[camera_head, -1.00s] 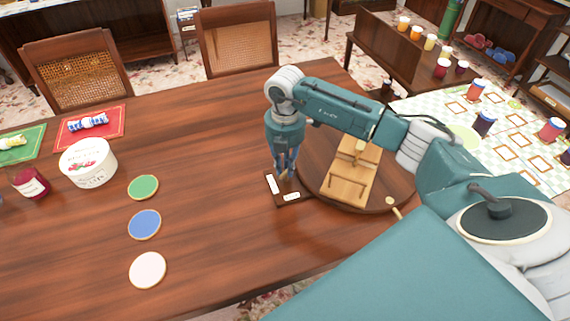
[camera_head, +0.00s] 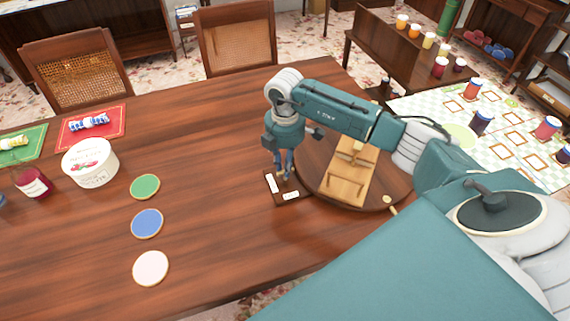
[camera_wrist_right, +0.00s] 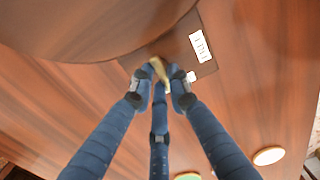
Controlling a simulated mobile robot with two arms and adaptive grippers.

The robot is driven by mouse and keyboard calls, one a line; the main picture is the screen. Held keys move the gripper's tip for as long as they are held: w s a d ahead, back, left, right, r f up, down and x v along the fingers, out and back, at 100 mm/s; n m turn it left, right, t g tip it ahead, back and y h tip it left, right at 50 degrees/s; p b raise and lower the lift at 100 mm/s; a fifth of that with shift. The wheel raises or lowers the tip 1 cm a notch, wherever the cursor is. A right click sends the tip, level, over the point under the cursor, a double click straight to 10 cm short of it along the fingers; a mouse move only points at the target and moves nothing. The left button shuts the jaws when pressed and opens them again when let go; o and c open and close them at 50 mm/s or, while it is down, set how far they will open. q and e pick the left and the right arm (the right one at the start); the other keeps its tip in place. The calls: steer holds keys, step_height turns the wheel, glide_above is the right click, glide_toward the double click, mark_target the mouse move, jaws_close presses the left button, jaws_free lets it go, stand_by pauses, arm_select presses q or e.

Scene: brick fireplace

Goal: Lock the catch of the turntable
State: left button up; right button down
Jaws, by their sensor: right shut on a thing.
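The turntable (camera_head: 312,168) is a round dark wooden disc on the table, and its edge also shows in the right wrist view (camera_wrist_right: 90,25). A dark catch plate (camera_head: 284,196) with two white labels lies beside its left edge; the plate also shows in the right wrist view (camera_wrist_right: 184,45). My right gripper (camera_head: 286,177) points down over this plate. In the right wrist view its blue fingers (camera_wrist_right: 161,72) are shut on a small brass catch lever (camera_wrist_right: 161,70), partly hidden between the fingertips. My left gripper is not in view.
A pale wooden stand (camera_head: 347,185) sits on the turntable. A small cream knob (camera_head: 390,200) is at its near right edge. The table between is clear.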

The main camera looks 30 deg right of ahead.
steer(key=shift+w+r, duration=0.1)
steer(key=shift+r, duration=0.05)
steer(key=c, duration=1.7)
jaws_free()
steer(key=shift+o, duration=0.2)
step_height(320, 180, up, 12)
